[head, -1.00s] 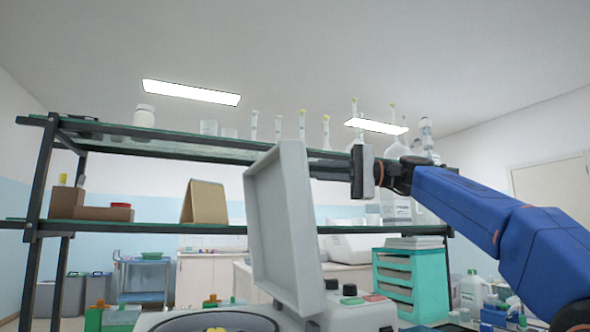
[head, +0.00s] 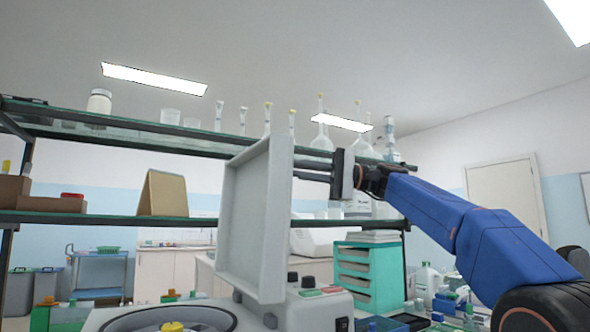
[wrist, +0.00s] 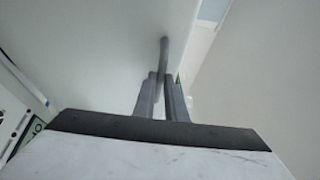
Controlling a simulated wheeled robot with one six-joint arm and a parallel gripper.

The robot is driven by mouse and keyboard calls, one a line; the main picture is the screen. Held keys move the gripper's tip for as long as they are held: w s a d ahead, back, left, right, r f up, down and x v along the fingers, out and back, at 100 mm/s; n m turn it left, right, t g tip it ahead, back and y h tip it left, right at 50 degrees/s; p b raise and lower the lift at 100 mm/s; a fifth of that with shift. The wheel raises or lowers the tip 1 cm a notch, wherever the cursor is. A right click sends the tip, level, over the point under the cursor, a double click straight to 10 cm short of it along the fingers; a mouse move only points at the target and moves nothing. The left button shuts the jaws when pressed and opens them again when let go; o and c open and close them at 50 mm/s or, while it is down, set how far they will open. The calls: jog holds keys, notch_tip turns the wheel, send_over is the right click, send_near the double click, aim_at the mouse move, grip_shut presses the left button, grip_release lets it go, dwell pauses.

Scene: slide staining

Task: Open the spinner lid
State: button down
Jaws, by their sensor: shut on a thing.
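The spinner (head: 320,308) is a white bench device at the bottom of the head view, with a round dark-rimmed bowl (head: 210,316) and a yellow hub (head: 172,327) showing. Its grey lid (head: 258,215) stands raised, close to upright, on the hinge side. My gripper (head: 298,170) reaches in from the right at the lid's upper edge. The exact contact in the head view is partly hidden behind the lid.
A glass shelf (head: 100,125) with bottles and flasks runs behind the spinner. A teal drawer unit (head: 368,275) stands behind to the right. Small bottles and trays (head: 440,300) crowd the bench at lower right. Black knobs (head: 308,281) sit beside the lid's base.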

jog(key=c, duration=1.8)
grip_release()
jog(key=shift+a+f, duration=0.15)
jog(key=shift+f, duration=0.25)
jog(key=shift+r, duration=0.15)
jog(key=v, duration=1.7)
jog(key=shift+w+d, duration=0.1)
jog(key=shift+d, duration=0.15)
jog(key=shift+d, duration=0.1)
